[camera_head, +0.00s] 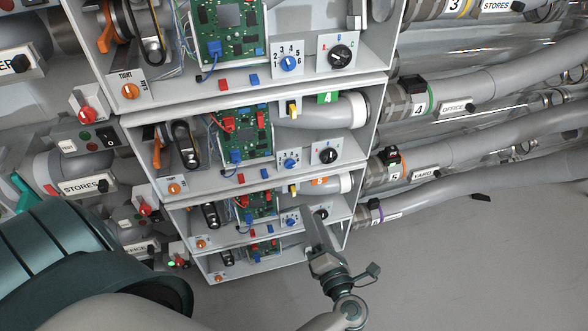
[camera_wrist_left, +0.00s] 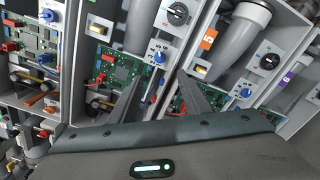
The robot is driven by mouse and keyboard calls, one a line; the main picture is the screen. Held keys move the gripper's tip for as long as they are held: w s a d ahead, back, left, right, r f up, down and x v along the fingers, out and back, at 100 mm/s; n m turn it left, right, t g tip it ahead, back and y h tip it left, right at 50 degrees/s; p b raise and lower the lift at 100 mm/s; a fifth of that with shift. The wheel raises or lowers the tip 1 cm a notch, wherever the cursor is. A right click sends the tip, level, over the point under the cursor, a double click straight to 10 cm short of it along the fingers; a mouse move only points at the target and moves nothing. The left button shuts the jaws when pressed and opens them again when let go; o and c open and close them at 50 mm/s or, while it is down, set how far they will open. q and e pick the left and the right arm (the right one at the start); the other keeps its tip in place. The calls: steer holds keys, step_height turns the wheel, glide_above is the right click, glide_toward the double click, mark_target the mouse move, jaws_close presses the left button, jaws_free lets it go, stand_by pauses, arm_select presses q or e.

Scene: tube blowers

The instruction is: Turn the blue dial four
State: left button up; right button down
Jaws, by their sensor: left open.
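The blue dial of the unit with the green 4 tag (camera_head: 327,98) sits on a small white plate, below a grey pipe and left of a black knob (camera_head: 329,155). In the head view this blue dial (camera_head: 291,161) is in plain sight; in the left wrist view it (camera_wrist_left: 159,57) shows just above the fingertips. My left gripper (camera_head: 318,222) is in front of the lower units, its fingers pointing up toward the panels. In the left wrist view the left gripper (camera_wrist_left: 162,77) has its two fingers spread with nothing between them. My right gripper is not in view.
Similar blue dials sit in the unit above (camera_head: 290,63) and the unit tagged 5 (camera_wrist_left: 246,92). Shelf walls separate the units. Circuit boards (camera_head: 243,132) and orange knobs (camera_head: 174,188) lie left of the dials. Pipes run right; the grey floor (camera_head: 470,270) is clear.

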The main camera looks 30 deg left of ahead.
arm_select(q)
steer(key=p, duration=0.6)
glide_toward(292, 167)
steer(key=x, duration=0.7)
steer(key=shift+d+r, duration=0.1)
steer(key=shift+r, duration=0.1)
steer(key=shift+x, duration=0.85)
steer(key=shift+f, duration=0.15)
steer(key=shift+c, duration=0.6)
steer(key=c, duration=0.9)
